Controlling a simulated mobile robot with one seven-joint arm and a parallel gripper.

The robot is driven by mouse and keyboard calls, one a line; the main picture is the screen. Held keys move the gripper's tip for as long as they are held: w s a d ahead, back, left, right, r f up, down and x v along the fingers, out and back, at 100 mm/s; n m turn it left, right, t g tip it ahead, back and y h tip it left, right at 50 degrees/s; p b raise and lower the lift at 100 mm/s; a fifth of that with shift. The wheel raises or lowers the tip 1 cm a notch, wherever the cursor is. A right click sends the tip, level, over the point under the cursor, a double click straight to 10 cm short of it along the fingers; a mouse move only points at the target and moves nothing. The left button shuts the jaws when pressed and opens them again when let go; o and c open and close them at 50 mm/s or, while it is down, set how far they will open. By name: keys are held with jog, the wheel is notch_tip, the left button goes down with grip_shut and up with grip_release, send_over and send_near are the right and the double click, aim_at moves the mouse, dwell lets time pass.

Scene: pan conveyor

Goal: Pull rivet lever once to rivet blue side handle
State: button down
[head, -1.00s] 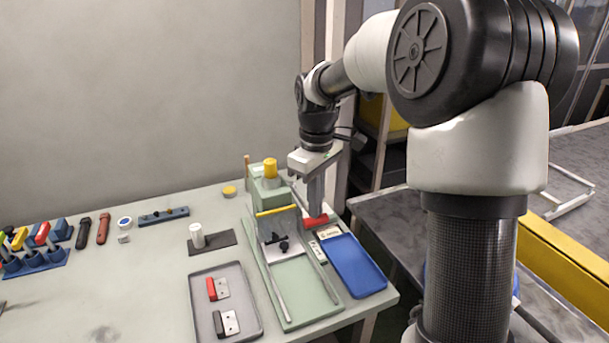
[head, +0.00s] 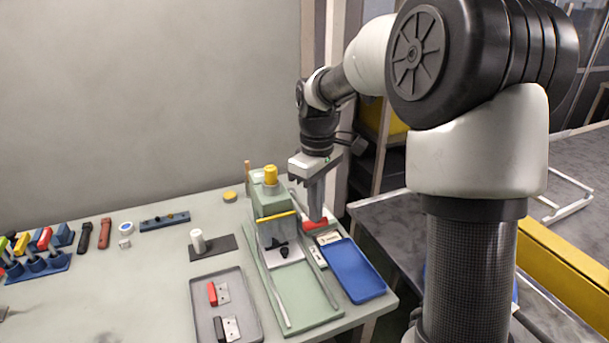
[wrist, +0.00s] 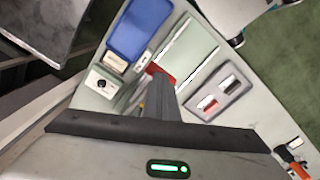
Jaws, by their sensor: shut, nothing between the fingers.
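The green rivet press (head: 270,203) stands at the right of the table, with a yellow cap on top and a yellow bar across its front. The lever's red grip (head: 311,224) is at its right side and also shows in the wrist view (wrist: 155,69). My gripper (head: 316,217) points down with its fingers shut and empty, right at the red grip and partly covering it. I cannot tell whether they touch. A small dark part (head: 283,252) is on the press bed under the bar. I cannot make out a blue side handle in the press.
A blue tray (head: 353,270) lies right of the press. A grey tray (head: 251,289) with red and black handles lies left of it. A white cylinder (head: 197,240) stands on a dark plate. Racked tools (head: 38,265) are at far left. The table's middle is free.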

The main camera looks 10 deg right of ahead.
notch_tip(320, 180, up, 17)
jog(key=s+p, duration=0.1)
jog(key=p, duration=1.2)
jog(key=shift+p, duration=0.4)
jog(key=shift+d+r, duration=0.1)
jog(key=s+r+m+t, duration=0.2)
jog(key=s+r+m, duration=0.1)
jog(key=s, duration=0.8)
jog(key=s+r+m+t, duration=0.3)
jog(key=s+m, duration=0.2)
jog(key=s, duration=0.6)
jog(key=shift+s+a+r+t, duration=0.2)
jog(key=shift+a+r+t, duration=0.1)
jog(key=shift+a, duration=0.15)
